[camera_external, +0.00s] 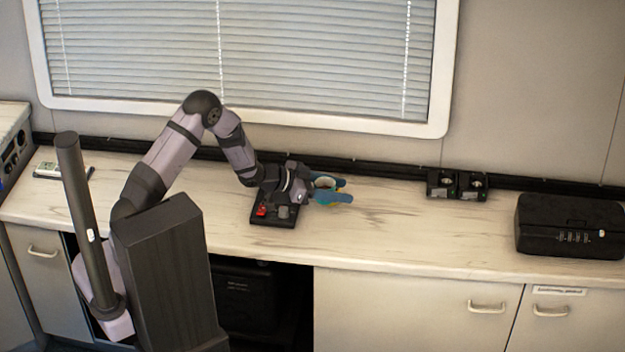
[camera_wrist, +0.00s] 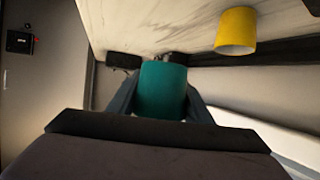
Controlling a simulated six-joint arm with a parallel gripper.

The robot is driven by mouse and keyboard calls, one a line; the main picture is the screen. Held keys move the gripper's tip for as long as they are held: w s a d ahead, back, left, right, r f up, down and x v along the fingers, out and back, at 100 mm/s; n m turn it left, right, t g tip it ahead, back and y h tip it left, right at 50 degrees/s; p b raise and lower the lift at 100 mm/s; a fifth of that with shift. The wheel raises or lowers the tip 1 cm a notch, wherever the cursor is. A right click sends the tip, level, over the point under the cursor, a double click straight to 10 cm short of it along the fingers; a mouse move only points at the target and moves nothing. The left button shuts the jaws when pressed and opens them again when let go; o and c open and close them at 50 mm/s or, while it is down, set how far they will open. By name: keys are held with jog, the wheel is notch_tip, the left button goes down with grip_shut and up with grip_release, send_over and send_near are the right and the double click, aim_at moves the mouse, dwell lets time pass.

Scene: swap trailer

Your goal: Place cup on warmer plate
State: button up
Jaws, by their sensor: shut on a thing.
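A teal cup (camera_wrist: 163,90) fills the space between the fingers in the wrist view. My gripper (camera_external: 346,190) is shut on it, with its blue fingers on either side of the cup, low over the counter. In the external view the teal cup (camera_external: 322,198) shows only partly between the fingers. A yellow cup (camera_wrist: 236,31) is apart from the gripper, to its upper right in the wrist view. In the external view I cannot clearly separate it from the held cup. Which black device is the warmer plate I cannot tell for sure.
A black board (camera_external: 262,222) with a red part and a grey part lies under my wrist. Two small black units (camera_external: 455,194) stand at the back right. A black case (camera_external: 570,226) sits at the far right. The counter (camera_external: 400,230) between is clear; the window wall is behind.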

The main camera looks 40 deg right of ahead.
jog(key=w+a+r+n+t+b, duration=0.1)
jog(key=w+n+t+b, duration=0.1)
jog(key=w, duration=0.7)
jog(key=w+a+r+n+t+b, duration=0.2)
jog(key=w+t+b, duration=0.1)
jog(key=w, duration=0.6)
jog(key=shift+a+h+b, duration=0.3)
jog(key=shift+h+b, duration=0.1)
jog(key=shift+b, duration=0.45)
jog(key=shift+f+b, duration=0.3)
jog(key=shift+f, duration=4.6)
